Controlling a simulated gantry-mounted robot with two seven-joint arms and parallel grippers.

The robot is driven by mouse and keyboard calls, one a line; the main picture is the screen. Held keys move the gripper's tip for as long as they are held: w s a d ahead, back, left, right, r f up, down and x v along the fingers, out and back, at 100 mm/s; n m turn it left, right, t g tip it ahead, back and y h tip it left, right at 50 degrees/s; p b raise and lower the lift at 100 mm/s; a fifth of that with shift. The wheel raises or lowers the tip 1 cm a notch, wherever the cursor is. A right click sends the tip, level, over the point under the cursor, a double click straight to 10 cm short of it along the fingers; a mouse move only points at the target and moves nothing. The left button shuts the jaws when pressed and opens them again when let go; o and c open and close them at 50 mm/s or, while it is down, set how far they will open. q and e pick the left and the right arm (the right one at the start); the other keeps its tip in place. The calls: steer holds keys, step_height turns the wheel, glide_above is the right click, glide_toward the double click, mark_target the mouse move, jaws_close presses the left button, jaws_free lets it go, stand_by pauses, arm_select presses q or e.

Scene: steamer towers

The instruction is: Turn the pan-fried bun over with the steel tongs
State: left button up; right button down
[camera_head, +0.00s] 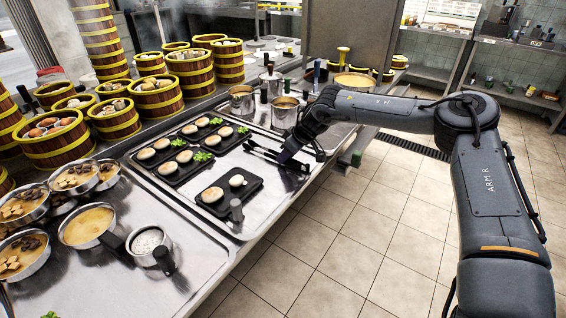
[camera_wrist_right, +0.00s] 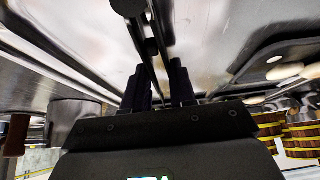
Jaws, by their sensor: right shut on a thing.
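My right gripper (camera_head: 292,158) is shut on the dark steel tongs (camera_head: 262,150), low over the right side of the metal counter tray. In the right wrist view the tongs (camera_wrist_right: 140,38) run up from between my fingertips (camera_wrist_right: 158,82). That tray holds a browned flat bun (camera_head: 212,195) and a smaller pale round piece (camera_head: 237,181). The tongs touch neither. My left gripper is not in view.
More black trays with buns and greens (camera_head: 183,161) lie behind. Steel pots (camera_head: 285,112) stand close beyond my gripper. Bamboo steamers (camera_head: 155,101) are stacked at the back left. Pans of food (camera_head: 88,226) and a white-filled pot (camera_head: 149,243) stand at the front left.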

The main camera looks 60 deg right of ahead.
steer(key=shift+r+p, duration=1.4)
steer(key=shift+r, duration=0.7)
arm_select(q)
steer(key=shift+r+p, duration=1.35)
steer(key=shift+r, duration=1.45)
arm_select(e)
steer(key=shift+r, duration=2)
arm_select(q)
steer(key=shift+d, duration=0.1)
arm_select(e)
steer(key=shift+f, duration=0.1)
